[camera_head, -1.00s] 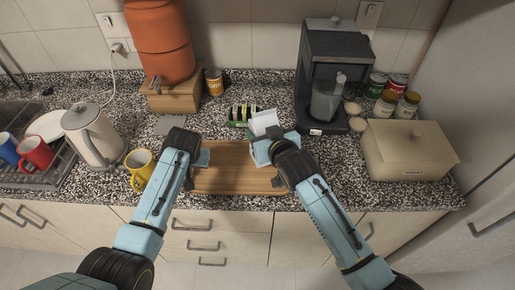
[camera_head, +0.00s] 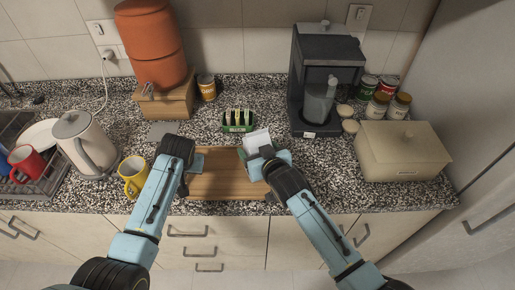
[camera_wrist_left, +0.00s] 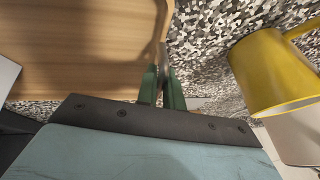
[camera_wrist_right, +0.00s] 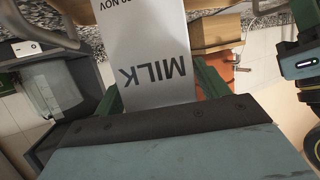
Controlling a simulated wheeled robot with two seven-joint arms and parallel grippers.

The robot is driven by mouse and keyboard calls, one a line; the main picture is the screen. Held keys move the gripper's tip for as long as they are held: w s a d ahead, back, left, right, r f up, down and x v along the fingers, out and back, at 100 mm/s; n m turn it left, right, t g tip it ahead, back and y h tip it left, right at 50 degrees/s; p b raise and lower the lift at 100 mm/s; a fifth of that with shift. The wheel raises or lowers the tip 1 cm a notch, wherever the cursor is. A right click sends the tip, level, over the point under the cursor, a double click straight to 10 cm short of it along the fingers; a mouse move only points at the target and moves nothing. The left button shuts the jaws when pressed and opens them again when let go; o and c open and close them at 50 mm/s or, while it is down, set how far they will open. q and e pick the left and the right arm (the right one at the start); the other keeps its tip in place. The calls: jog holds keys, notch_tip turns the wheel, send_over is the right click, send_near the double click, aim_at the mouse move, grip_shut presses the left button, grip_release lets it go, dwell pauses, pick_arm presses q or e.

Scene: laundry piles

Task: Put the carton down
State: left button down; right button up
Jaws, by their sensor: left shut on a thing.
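The white carton (camera_head: 257,139) is in my right gripper (camera_head: 258,155), over the back right part of the wooden board (camera_head: 228,185). In the right wrist view the carton (camera_wrist_right: 153,65) shows "MILK" upside down between the green fingers (camera_wrist_right: 158,90). I cannot tell from these views whether its base touches anything. My left gripper (camera_head: 195,160) is at the left end of the board. In the left wrist view its green fingers (camera_wrist_left: 165,88) are close together at the board's edge (camera_wrist_left: 85,85), shut on it; the contact itself is partly hidden.
A yellow mug (camera_head: 133,175) and white kettle (camera_head: 85,145) stand left of the board. A green rack with toast (camera_head: 237,122) is behind it. A coffee machine (camera_head: 325,80), jars (camera_head: 380,100) and cream bread box (camera_head: 400,150) stand right. Speckled counter is clear right of the board.

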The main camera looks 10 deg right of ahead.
jog(key=shift+o, duration=0.5)
pick_arm(q)
jog(key=shift+r, duration=0.1)
pick_arm(e)
jog(key=v, duration=1.2)
jog(key=shift+r, duration=0.15)
pick_arm(q)
jog(key=c, duration=1.5)
grip_release()
jog(key=shift+o, duration=0.2)
jog(key=v, duration=1.2)
